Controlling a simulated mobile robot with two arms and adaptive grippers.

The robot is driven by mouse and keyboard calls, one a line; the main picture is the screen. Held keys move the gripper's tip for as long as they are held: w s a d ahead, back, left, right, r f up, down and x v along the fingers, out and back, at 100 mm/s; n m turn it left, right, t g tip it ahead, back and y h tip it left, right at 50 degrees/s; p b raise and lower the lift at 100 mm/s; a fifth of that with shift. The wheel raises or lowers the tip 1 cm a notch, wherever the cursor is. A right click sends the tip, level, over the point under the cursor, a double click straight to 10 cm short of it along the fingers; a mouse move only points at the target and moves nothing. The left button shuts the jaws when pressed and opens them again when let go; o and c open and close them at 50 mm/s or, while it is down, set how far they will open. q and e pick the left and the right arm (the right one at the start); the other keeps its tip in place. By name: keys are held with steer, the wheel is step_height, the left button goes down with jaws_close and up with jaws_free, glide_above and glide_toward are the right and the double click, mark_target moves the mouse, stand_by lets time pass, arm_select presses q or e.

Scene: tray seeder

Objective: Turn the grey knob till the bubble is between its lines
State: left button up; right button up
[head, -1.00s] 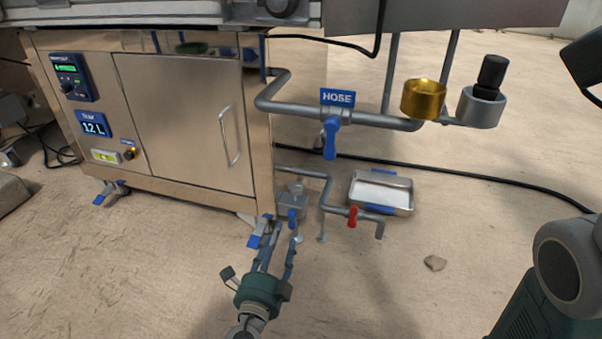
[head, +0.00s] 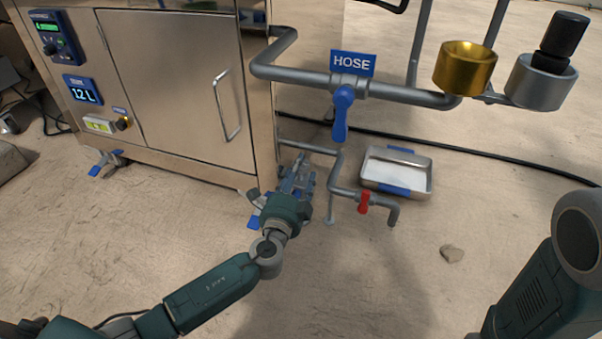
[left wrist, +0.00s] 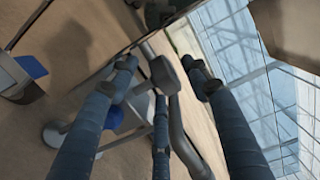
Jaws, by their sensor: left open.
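The bubble vial (head: 98,124) is a small yellow-green window low on the steel cabinet's front. Its bubble and lines are too small to read. My left gripper (head: 296,177) is at the cabinet's lower right corner, by the low pipe. In the left wrist view, my left gripper (left wrist: 160,64) is open, with a fingertip on each side of a grey knob-like part (left wrist: 165,73). I cannot tell whether the fingers touch it. In the head view my gripper hides this part. My right gripper is out of view; only part of my right arm shows.
A low pipe with a red lever (head: 363,203) runs just right of my left gripper. Above it is the HOSE pipe with a blue lever (head: 341,115). A metal tray (head: 424,183) lies behind the red lever. The floor in front is mostly clear, with one stone (head: 451,254).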

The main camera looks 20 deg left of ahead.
arm_select(q)
steer(key=shift+w, duration=0.9)
steer(key=c, duration=1.2)
steer(key=shift+o, duration=0.2)
steer(key=shift+a+f+h+b, duration=0.1)
steer(key=shift+h+b, duration=0.2)
steer(key=shift+b, duration=0.1)
steer(key=shift+m+h, duration=0.5)
steer(key=o, duration=1.2)
steer(key=shift+c, duration=0.2)
